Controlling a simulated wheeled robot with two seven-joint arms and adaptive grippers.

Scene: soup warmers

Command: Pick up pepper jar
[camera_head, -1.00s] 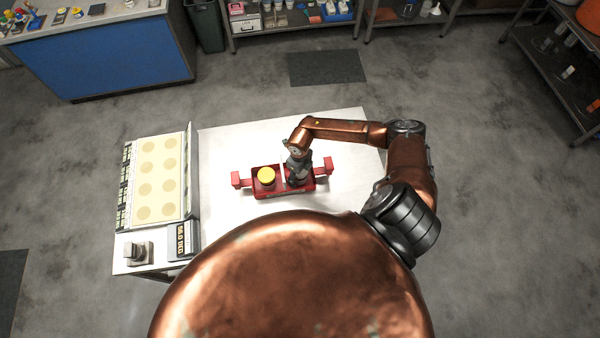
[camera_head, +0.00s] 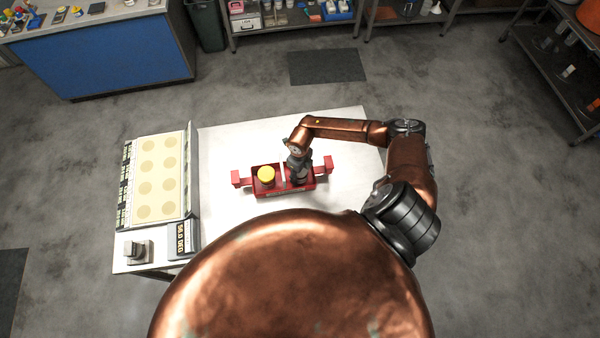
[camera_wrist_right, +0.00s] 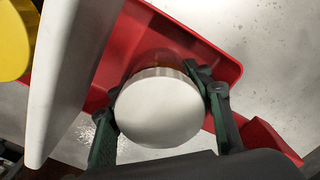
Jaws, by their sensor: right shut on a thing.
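In the right wrist view, a jar with a round white lid (camera_wrist_right: 158,108) stands in one compartment of the red carrier (camera_wrist_right: 215,58). The two dark fingers of my right gripper (camera_wrist_right: 160,118) are shut on this jar, one at each side. I cannot read a label, so I cannot tell if it is the pepper jar. In the head view, my right gripper (camera_head: 299,172) reaches down into the right compartment of the red carrier (camera_head: 270,190) and mostly hides the jar. A yellow-lidded jar (camera_head: 266,174) sits in the left compartment. My left gripper is not in view.
A white divider (camera_wrist_right: 75,70) stands close to the jar in the wrist view. The carrier rests on a white table (camera_head: 230,143). A cream panel with round marks (camera_head: 158,180) and a timer-like box (camera_head: 183,240) lie at the table's left. The table behind the carrier is clear.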

